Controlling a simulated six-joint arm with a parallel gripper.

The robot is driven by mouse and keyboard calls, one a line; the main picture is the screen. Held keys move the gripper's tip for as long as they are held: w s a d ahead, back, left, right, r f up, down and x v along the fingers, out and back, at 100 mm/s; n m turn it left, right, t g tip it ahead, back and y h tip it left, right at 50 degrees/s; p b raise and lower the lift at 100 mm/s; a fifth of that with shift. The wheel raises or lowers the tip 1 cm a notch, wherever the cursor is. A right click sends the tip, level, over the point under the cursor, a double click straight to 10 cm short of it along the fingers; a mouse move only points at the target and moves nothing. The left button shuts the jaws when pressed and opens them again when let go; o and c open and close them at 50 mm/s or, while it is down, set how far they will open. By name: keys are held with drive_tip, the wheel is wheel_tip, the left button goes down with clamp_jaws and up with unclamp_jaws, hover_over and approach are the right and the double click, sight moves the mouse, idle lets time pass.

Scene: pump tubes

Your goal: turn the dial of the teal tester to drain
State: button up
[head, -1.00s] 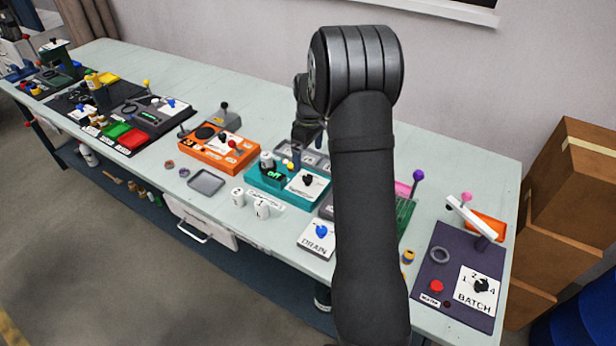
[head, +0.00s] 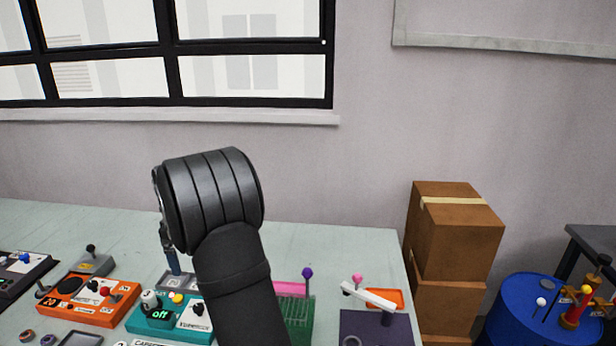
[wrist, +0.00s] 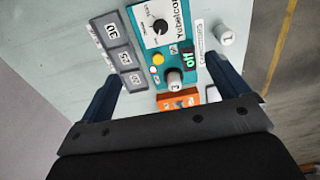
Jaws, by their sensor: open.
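The teal tester (head: 150,329) stands on the bench at the bottom of the head view, partly cut off. A small display (wrist: 189,58) reads "off" in green, next to a yellow button (wrist: 156,58) and a pale-capped knob (wrist: 175,77). My gripper (wrist: 163,68) is open and empty. Its fingers hang above the tester's knob end, apart from the dial.
A grey unit with several numbered windows (wrist: 124,57) lies beside the tester. An orange device (head: 88,302) is to its left, a green one with a purple-tipped lever (head: 307,272) to its right. Boxes (head: 455,235) stand past the bench end.

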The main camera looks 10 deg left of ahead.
drive_tip(key=c, duration=0.7)
drive_tip(key=shift+d, duration=0.1)
drive_tip(key=shift+c, duration=0.6)
drive_tip(key=s+d+f+m+t+y, duration=0.3)
drive_tip(key=s+d+m, duration=0.25)
drive_tip(key=m, duration=0.35)
drive_tip(key=x, duration=1.1)
drive_tip(key=a+x, duration=0.1)
drive_tip(key=x, duration=0.5)
drive_tip(key=shift+w, duration=0.15)
drive_tip(key=shift+c, duration=0.4)
drive_tip(key=c, duration=0.9)
